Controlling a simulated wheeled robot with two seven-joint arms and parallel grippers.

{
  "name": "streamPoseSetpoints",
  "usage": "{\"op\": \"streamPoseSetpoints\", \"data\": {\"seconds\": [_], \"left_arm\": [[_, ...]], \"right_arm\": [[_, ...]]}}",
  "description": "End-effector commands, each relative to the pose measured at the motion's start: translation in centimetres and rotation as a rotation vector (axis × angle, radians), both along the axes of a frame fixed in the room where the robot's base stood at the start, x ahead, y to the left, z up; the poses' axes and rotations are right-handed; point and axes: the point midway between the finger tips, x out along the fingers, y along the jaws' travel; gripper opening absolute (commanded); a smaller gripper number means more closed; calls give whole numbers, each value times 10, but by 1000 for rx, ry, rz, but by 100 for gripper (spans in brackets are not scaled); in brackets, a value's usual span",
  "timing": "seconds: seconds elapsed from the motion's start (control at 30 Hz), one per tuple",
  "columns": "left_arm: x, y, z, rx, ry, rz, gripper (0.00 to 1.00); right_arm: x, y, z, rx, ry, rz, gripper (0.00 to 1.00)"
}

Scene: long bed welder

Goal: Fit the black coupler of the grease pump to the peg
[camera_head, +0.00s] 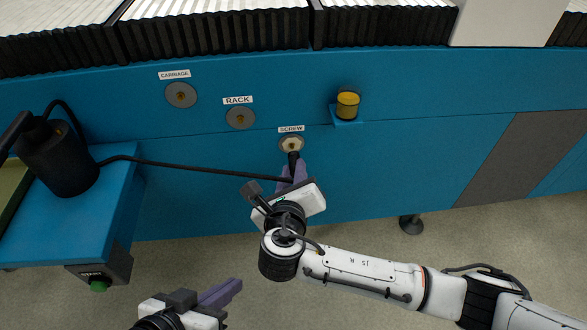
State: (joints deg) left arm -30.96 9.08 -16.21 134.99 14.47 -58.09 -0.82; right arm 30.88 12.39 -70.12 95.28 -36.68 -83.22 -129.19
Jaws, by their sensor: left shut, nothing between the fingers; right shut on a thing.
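The black grease pump (62,165) stands on a blue side shelf at the left. Its black hose (200,168) runs right to my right gripper (293,172). My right gripper is shut on the black coupler (293,158), just below the round SCREW fitting (291,143) on the blue machine face. The coupler's tip points up at the fitting's brass centre; I cannot tell whether they touch. No separate peg is clearly recognisable. My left gripper (228,291) is shut and empty, low in the view, apart from the pump and hose.
The CARRIAGE fitting (181,95) and RACK fitting (240,117) are up and left of the SCREW fitting. A yellow-topped cylinder (347,104) stands on a small blue bracket at right. A box with a green button (98,286) hangs below the shelf (120,205).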

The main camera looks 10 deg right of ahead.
Motion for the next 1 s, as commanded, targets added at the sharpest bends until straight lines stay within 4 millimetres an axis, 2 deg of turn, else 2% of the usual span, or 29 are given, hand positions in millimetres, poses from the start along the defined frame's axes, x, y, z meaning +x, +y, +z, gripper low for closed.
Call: {"op": "streamPoseSetpoints", "data": {"seconds": [0.17, 0.43, 1.0], "left_arm": [[0, 0, 2, 0, 0, 0, 0], [0, 0, 20, 0, 0, 0, 0], [0, 0, 19, 0, 0, 0, 0]], "right_arm": [[-1, 0, 1, -1, 0, 0, 0], [-10, 0, 3, -1, 2, 1, 0], [-11, 0, 0, 0, -1, 0, 0]]}}
